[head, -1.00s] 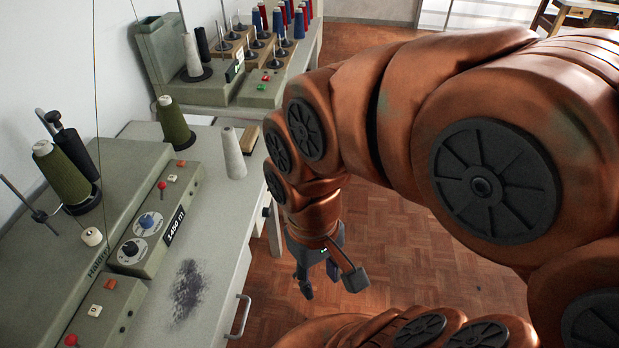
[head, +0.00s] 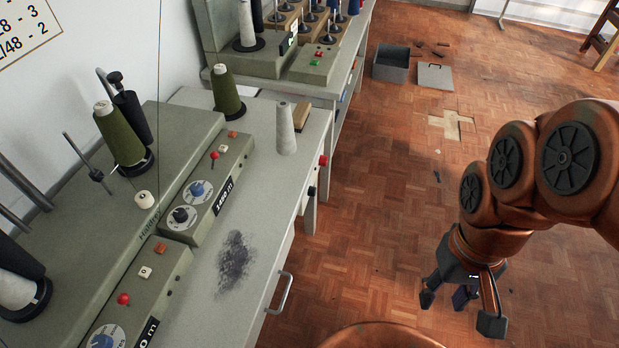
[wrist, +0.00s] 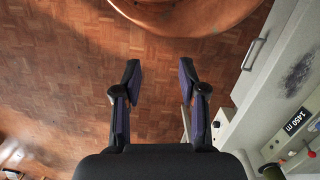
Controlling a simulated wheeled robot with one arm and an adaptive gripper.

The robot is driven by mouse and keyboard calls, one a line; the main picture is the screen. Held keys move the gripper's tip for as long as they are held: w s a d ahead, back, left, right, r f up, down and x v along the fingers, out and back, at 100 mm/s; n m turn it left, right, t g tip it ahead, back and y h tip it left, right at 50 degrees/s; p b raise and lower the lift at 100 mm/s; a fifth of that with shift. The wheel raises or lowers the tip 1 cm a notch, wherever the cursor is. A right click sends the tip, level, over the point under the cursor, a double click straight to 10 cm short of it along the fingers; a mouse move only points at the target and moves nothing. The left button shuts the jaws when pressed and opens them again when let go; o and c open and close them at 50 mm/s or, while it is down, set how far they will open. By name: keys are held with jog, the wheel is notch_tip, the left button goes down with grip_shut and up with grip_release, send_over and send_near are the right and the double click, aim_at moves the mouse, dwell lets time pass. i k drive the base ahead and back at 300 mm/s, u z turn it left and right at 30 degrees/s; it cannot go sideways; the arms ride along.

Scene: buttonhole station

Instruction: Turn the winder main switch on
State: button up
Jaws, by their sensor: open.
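The winder (head: 170,175) is a long grey-green machine on the bench at the left of the head view. Its control boxes carry a blue dial (head: 200,190), a black dial (head: 183,217), a red knob (head: 124,299) and small buttons. A red knob (head: 323,160) and a dark knob (head: 311,191) sit on the bench's front edge. I cannot tell which of these is the main switch. My gripper (head: 460,306) is open and empty over the floor, well to the right of the bench. The wrist view shows its spread fingers (wrist: 160,78) with only floor between them.
Yarn cones, green (head: 227,92) and white (head: 285,130), stand on the bench (head: 262,215). A drawer handle (head: 279,293) sticks out from its front. A grey box (head: 391,64) and a flat panel (head: 435,77) lie on the far floor. The floor between bench and gripper is clear.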

aim_at(323, 160)
jog(key=u, duration=0.55)
jog(key=k, duration=1.55)
jog(key=z, duration=0.6)
jog(key=i, duration=1.6)
jog(key=u, duration=1)
jog(key=i, duration=0.85)
jog(key=u, duration=0.25)
